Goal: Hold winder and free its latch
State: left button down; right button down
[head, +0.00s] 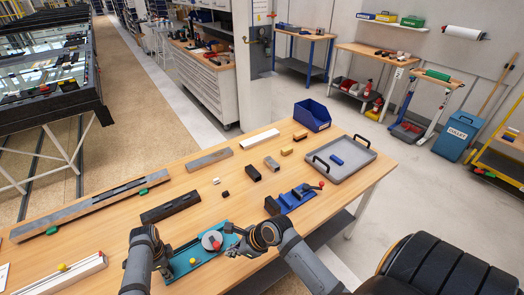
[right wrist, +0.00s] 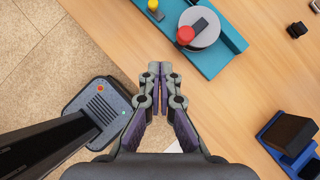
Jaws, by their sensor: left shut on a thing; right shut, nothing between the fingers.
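The winder has a teal base (head: 205,258) near the table's front edge, with a round grey drum (head: 212,240) on it. A red knob sits on the drum and a dark bar crosses its top, clear in the right wrist view (right wrist: 186,35). A small yellow piece (right wrist: 153,5) is also on the base. My left gripper (head: 164,264) is shut at the base's left end; the exact contact is hidden. My right gripper (head: 234,250) is shut and empty beside the drum, on the front side; its closed fingertips show in the right wrist view (right wrist: 160,68), apart from the drum.
A blue fixture (head: 293,199) with a red-knobbed lever stands to the right. Behind are a grey tray (head: 345,176), a blue bin (head: 312,115), and several bars and small blocks. A long grey profile (head: 95,207) and a black bar (head: 170,207) lie at the left.

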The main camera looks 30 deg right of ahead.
pick_arm(q)
jog(key=shift+s+f, duration=0.1)
jog(key=shift+f, duration=0.05)
pick_arm(e)
jog(key=s+d+f+n+g+h, duration=0.1)
jog(key=s+d+f+n, duration=0.2)
jog(key=f, duration=0.5)
jog(key=s+d+f+n+g+h, duration=0.1)
jog(key=s+d+f+n+h, duration=0.1)
jog(key=s+f, duration=0.3)
jog(key=s+d+f+n+g+h, duration=0.1)
jog(key=s+d+f+n, duration=0.3)
jog(key=f, duration=0.6)
jog(key=shift+d+f+n, duration=0.3)
jog(key=shift+d+n, duration=0.1)
pick_arm(q)
jog(key=c, duration=1.2)
grip_release()
jog(key=shift+o, duration=1.3)
jog(key=shift+a, duration=0.1)
pick_arm(e)
jog(key=shift+w, duration=0.15)
